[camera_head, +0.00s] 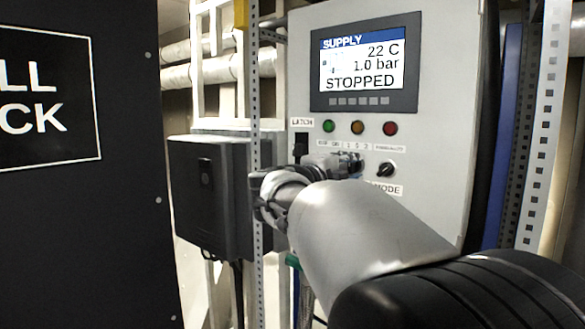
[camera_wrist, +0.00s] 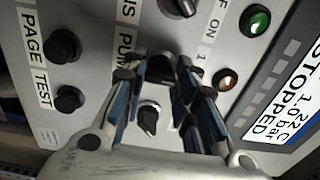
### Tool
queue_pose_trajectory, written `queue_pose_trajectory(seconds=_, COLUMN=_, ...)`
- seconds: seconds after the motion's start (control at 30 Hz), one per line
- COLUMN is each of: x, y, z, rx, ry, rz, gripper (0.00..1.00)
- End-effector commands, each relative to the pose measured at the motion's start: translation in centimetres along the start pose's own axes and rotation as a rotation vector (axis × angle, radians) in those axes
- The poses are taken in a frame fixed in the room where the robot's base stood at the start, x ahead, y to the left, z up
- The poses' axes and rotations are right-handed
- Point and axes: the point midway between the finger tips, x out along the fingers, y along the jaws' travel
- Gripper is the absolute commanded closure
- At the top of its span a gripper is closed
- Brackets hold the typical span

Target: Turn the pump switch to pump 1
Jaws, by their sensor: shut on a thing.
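The pump switch (camera_wrist: 160,68) is a dark rotary knob on the grey supply panel (camera_head: 440,110), below the amber lamp. Its 1 0 2 label shows just above my gripper (camera_head: 345,166) in the head view. In the wrist view, the tips of my gripper (camera_wrist: 160,70) are closed around the knob, one finger on each side. The knob is mostly hidden by the fingers, and I cannot tell which position it points to. The panel screen (camera_head: 365,65) reads SUPPLY, 22 C, 1.0 bar and STOPPED.
The black mode knob (camera_head: 386,169) is close right of my gripper. Green (camera_head: 328,126), amber (camera_head: 358,127) and red (camera_head: 390,128) lamps are above. A black switch (camera_head: 301,148) is to the left. PAGE (camera_wrist: 62,47) and TEST (camera_wrist: 70,98) buttons are nearby. A perforated upright (camera_head: 256,100) stands left.

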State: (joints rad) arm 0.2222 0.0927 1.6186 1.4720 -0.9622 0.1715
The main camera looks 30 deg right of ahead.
Motion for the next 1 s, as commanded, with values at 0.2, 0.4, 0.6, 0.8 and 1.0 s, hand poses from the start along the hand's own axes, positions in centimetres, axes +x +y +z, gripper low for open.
queue_pose_trajectory(seconds=0.2, x=-0.01, y=0.00, z=-0.01, rx=0.000, ry=0.000, rz=0.000, gripper=0.97)
queue_pose_trajectory(seconds=0.4, x=-0.01, y=-0.05, z=-0.01, rx=-0.011, ry=0.000, rz=0.001, gripper=0.97)
queue_pose_trajectory(seconds=0.6, x=0.00, y=-0.26, z=-0.01, rx=-0.080, ry=0.000, rz=0.001, gripper=0.97)
queue_pose_trajectory(seconds=0.8, x=0.00, y=-0.47, z=-0.03, rx=-0.219, ry=0.001, rz=0.002, gripper=0.97)
queue_pose_trajectory(seconds=1.0, x=-0.01, y=-0.52, z=-0.02, rx=-0.392, ry=0.000, rz=0.002, gripper=0.97)
